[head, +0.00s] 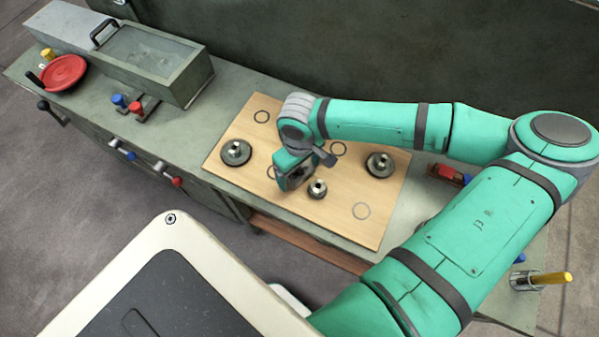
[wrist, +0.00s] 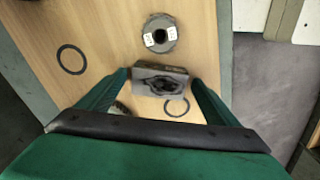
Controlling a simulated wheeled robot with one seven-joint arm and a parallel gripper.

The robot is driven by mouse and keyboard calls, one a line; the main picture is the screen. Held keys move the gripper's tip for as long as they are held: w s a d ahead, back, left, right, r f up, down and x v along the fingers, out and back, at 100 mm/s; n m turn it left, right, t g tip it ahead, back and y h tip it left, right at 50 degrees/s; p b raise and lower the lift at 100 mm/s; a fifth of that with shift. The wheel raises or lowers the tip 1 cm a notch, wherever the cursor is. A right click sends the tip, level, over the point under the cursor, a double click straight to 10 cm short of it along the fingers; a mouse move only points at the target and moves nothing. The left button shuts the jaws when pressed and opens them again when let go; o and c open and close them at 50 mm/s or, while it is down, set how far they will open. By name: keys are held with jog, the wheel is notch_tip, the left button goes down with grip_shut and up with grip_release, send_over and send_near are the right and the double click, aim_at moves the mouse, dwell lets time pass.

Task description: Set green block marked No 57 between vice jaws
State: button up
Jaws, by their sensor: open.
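My gripper (head: 306,182) hangs low over the wooden board, tilted. Its two teal fingers are spread apart in the wrist view (wrist: 158,82). A dark grey block-like thing with a dark hollow face (wrist: 160,80) shows between the fingertips; I see no grip on it and cannot tell a number on it. No green block marked No 57 can be made out in either view, and no vice jaws can be identified with certainty. The arm hides part of the board.
The wooden board (head: 222,168) bears dark round knobbed discs (head: 236,154) (head: 380,165) and drawn circles. At the left are a grey box (head: 190,85), a red bowl (head: 65,72) and blue and red knobs (head: 118,100). A yellow rod (head: 552,278) is at the right.

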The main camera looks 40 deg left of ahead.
jog(key=c, duration=2)
jog(key=shift+o, duration=0.2)
jog(key=shift+w+r, duration=0.15)
jog(key=shift+r, duration=0.45)
jog(key=s+a+r, duration=0.3)
jog(key=s+r, duration=0.8)
jog(key=s, duration=0.3)
jog(key=shift+r, duration=0.4)
